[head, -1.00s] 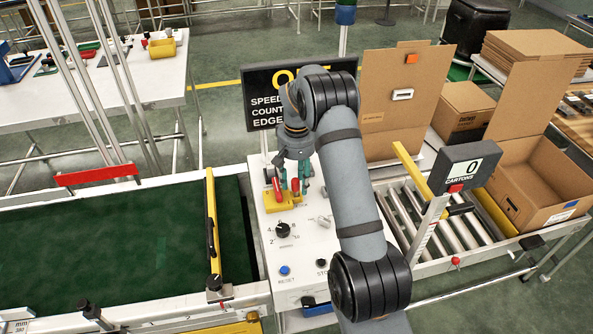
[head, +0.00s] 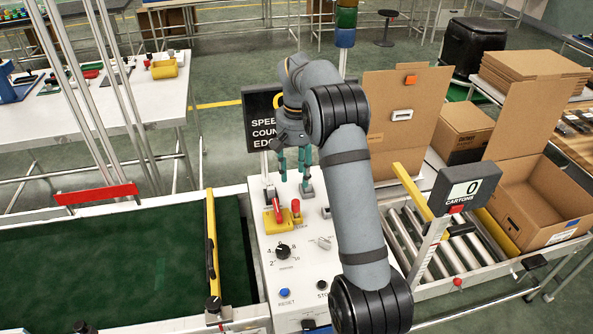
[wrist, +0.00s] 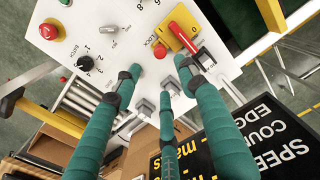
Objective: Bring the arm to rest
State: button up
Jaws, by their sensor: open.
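My gripper (head: 293,172) has teal fingers and hangs over the back part of a white control panel (head: 262,257) in the head view. In the wrist view my gripper (wrist: 160,78) has its fingers spread apart with nothing between them. The fingertips appear apart from the panel and above it, close in the picture to small grey switches (wrist: 144,108). My arm covers the panel's right side in the head view.
A red-handled lock switch on a yellow base (head: 286,222) and a black dial (head: 283,251) are on the panel. A black sign (head: 260,122) stands behind. A green conveyor (head: 100,265) lies left; rollers (head: 405,238) and an open carton (head: 540,205) lie right.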

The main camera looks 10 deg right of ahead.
aim_at(296, 200)
jog(key=shift+f, duration=0.15)
notch_tip(296, 200, down, 12)
jog(key=shift+r, duration=0.1)
jog(key=shift+w+r+p, duration=0.1)
jog(key=shift+r+p, duration=0.4)
jog(key=shift+r, duration=0.05)
jog(key=shift+f, duration=0.15)
